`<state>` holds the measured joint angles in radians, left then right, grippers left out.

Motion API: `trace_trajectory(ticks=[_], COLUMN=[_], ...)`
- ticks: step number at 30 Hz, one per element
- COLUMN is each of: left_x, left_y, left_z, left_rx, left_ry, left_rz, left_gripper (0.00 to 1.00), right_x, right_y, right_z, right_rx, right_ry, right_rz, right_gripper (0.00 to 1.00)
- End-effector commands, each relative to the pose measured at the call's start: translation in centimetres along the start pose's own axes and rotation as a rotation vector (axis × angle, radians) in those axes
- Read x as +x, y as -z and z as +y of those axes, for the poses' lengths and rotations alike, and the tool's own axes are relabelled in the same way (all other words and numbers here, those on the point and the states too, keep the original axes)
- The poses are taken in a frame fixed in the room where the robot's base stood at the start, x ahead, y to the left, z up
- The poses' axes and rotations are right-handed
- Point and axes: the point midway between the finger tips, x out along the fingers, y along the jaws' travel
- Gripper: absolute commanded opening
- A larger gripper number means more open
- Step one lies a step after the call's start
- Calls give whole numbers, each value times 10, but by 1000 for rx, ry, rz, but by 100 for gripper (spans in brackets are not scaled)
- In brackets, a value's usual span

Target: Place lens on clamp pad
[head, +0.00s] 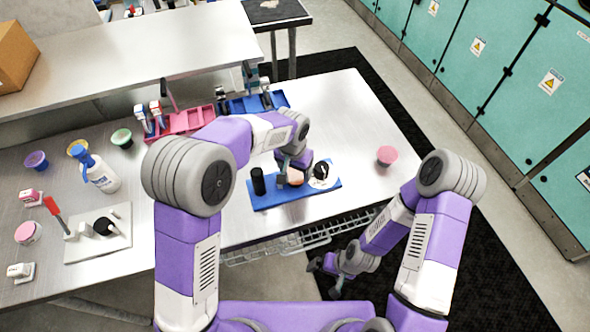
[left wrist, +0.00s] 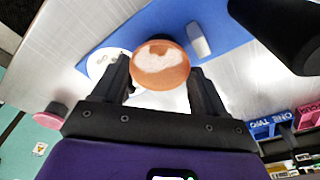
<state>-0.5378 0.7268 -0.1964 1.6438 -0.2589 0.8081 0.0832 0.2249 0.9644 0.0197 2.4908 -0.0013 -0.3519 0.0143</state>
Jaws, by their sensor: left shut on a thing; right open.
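My left gripper (head: 290,181) is over the blue mat (head: 270,201) on the table. It is shut on a round, orange-brown lens (left wrist: 160,65) with a pale reflection, which sits between its two fingers in the left wrist view. The lens also shows below the gripper in the head view (head: 297,178). A white round piece (head: 319,183) with a black part lies beside it on the mat. A small grey block (left wrist: 198,40) lies near the lens. I cannot tell which piece is the clamp pad. My right gripper (head: 325,278) is open, low beyond the table's front edge.
A black cylinder (head: 258,181) stands on the mat's left part. A pink cup (head: 387,156) stands to the right. Pink (head: 188,121) and blue (head: 262,103) bins stand behind. A white spray bottle (head: 101,174) and a grey board (head: 97,240) are at left. Table space around the pink cup is clear.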

Motion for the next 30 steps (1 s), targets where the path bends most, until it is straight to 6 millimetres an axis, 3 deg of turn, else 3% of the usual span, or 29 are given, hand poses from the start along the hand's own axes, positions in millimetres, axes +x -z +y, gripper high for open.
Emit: trace_trajectory(ticks=[12, 13, 17, 26, 30], left_x=[6, 5, 4, 3, -9], left_y=[-1, -1, -1, 0, 1], left_z=[0, 0, 0, 0, 0], left_rx=[-1, -1, -1, 0, 0], left_ry=[0, 0, 0, 0, 0], left_rz=[0, 0, 0, 1, 5], left_gripper=[44, 77, 97, 98, 98], right_x=[3, 2, 2, 1, -2], right_y=[0, 0, 0, 0, 0], right_z=[1, 1, 1, 0, -1], right_rx=[0, 0, 0, 0, 0], right_ry=[0, 0, 0, 0, 0], right_rz=[0, 0, 0, 0, 0], right_gripper=[98, 98, 98, 98, 98])
